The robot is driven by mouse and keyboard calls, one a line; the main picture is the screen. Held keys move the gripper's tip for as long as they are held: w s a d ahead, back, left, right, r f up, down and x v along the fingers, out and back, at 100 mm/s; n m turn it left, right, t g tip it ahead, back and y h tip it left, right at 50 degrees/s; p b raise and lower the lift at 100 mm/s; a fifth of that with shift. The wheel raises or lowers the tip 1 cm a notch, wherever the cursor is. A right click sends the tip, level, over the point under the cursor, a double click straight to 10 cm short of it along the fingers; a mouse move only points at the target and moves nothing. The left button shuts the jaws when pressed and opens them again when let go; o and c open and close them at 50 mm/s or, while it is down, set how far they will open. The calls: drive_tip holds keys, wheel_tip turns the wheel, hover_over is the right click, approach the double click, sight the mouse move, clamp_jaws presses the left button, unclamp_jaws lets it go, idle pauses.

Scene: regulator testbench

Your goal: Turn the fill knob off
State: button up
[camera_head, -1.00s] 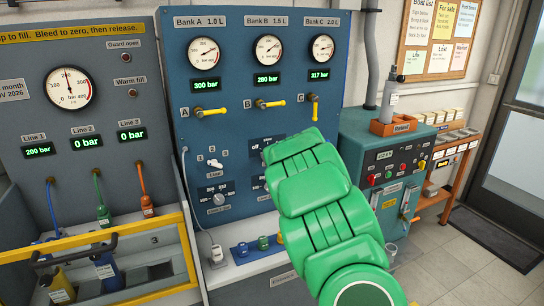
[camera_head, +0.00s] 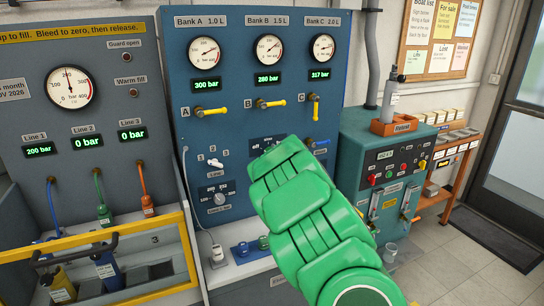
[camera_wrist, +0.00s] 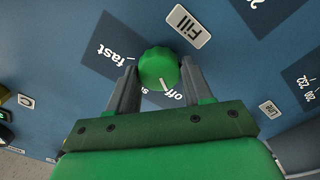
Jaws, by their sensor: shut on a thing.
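The knob's white pointer line aims close to the "off" mark (camera_wrist: 173,97). The "fast" mark (camera_wrist: 113,56) is at the upper left, and the slow mark is mostly hidden by the knob and a finger. In the head view my green arm hides the knob and fingers.
The blue panel (camera_head: 235,120) carries three gauges and the yellow bank valves, with Bank C's handle (camera_head: 315,108) hanging down. A blue handle (camera_head: 318,143) is just right of my wrist. A selector knob (camera_head: 219,198) is left of my arm.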

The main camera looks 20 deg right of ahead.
drive_tip(key=shift+a, duration=0.1)
idle(0.3)
drive_tip(key=o, duration=1)
drive_tip(key=shift+o, duration=0.2)
drive_tip(key=shift+s, duration=0.15)
drive_tip(key=s, duration=0.7)
drive_tip(key=shift+s, duration=0.25)
